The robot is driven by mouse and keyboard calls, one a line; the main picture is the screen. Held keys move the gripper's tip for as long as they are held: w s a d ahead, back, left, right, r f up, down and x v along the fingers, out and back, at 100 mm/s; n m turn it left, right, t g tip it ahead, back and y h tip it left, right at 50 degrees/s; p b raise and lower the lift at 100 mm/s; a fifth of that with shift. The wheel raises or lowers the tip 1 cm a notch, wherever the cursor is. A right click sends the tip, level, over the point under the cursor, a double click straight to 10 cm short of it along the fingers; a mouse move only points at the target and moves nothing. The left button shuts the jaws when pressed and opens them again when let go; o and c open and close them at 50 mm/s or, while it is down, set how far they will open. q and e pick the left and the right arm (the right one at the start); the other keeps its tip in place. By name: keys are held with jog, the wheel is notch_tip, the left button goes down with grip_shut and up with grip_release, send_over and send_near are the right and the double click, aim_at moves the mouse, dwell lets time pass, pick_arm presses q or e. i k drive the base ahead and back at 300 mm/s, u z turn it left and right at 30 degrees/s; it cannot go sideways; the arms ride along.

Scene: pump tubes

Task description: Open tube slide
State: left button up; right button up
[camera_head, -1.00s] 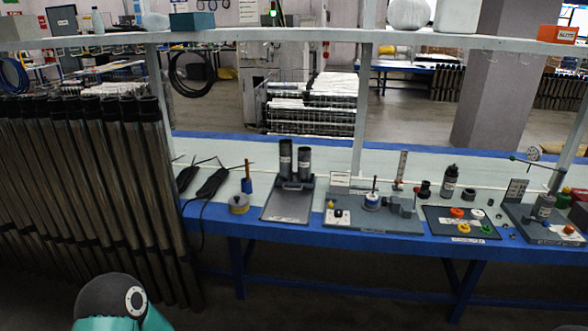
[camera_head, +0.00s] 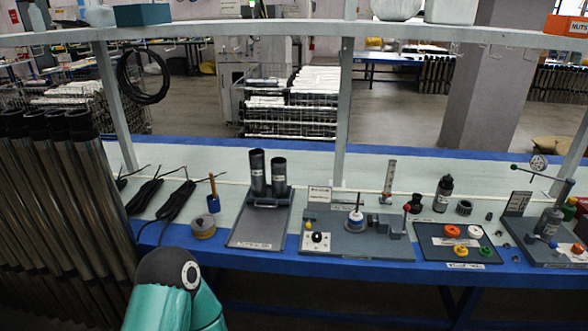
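Long dark metallic tubes with black ends (camera_head: 60,190) stand close together in a slanted row at the left edge. Their lower ends and left side run out of the picture. No part that I can pick out as a slide is clear in this view. Two short dark tubes (camera_head: 267,172) stand upright in a grey holder (camera_head: 258,226) on the workbench. Neither of my grippers is in view. Only a teal link of one of my arms with a dark round cap shows at the bottom, in front of the bench.
The blue-edged workbench (camera_head: 300,264) runs across the middle. It bears black cables (camera_head: 178,200), a fixture board (camera_head: 357,240), a dark tray with coloured parts (camera_head: 458,244) and a device (camera_head: 548,220) at right. A shelf beam (camera_head: 280,27) and posts stand above it.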

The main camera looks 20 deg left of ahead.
aim_at(268, 200)
jog(key=u, duration=0.25)
jog(key=i, duration=1.1)
jog(key=u, duration=0.7)
